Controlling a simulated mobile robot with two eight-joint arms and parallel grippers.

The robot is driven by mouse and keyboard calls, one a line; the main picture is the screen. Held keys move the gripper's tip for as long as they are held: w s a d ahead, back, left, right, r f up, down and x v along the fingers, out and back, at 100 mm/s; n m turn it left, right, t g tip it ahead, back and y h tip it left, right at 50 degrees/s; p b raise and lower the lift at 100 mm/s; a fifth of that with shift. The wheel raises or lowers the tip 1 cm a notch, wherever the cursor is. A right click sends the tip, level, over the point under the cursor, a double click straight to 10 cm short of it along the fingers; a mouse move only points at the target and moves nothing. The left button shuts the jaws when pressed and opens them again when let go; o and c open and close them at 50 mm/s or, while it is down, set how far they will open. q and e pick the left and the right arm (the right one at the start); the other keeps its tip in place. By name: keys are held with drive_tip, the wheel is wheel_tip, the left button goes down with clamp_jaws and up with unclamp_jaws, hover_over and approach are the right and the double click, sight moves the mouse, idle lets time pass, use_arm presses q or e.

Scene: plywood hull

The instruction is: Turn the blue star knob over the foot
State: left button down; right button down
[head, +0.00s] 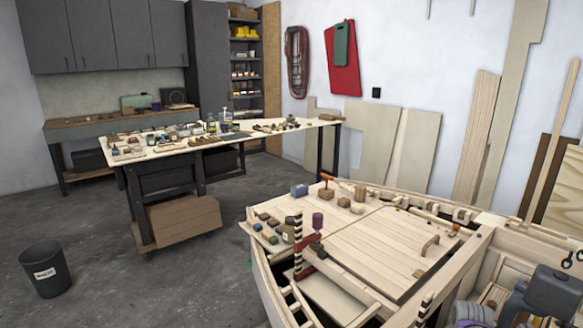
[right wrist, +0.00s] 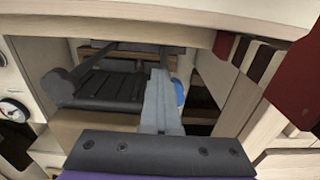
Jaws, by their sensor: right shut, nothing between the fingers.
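A small blue part (right wrist: 179,92), which looks like the blue star knob, shows in the right wrist view just right of my gripper fingers. Its left side is hidden behind them, and its star shape cannot be made out. My right gripper (right wrist: 159,75) is shut and empty, its grey fingers pointing away into the hull space. I cannot tell whether the fingers touch the blue part. I cannot make out the foot for certain. The knob does not show clearly in the head view. My left gripper is not in view.
In the wrist view, a dark ribbed piece (right wrist: 108,92) lies left of the fingers. Pale plywood (right wrist: 215,85) closes in on the right, and a pale beam crosses above. In the head view, the hull deck (head: 385,245) carries small blocks and tools. A workbench (head: 180,150) stands behind.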

drive_tip(key=shift+w+a, duration=0.1)
drive_tip(key=shift+w, duration=0.1)
drive_tip(key=shift+w+a, duration=0.55)
drive_tip(key=shift+w, duration=0.05)
drive_tip(key=shift+w+a, duration=0.15)
drive_tip(key=shift+w, duration=0.2)
drive_tip(key=shift+a, duration=0.1)
drive_tip(key=r+p, duration=0.1)
drive_tip(key=r, duration=0.1)
drive_tip(key=r+p, duration=0.1)
drive_tip(key=r, duration=0.1)
drive_tip(key=r+p, duration=0.1)
drive_tip(key=r, duration=0.1)
drive_tip(key=shift+a+p, duration=0.3)
drive_tip(key=shift+p, duration=0.1)
drive_tip(key=shift+s, duration=0.1)
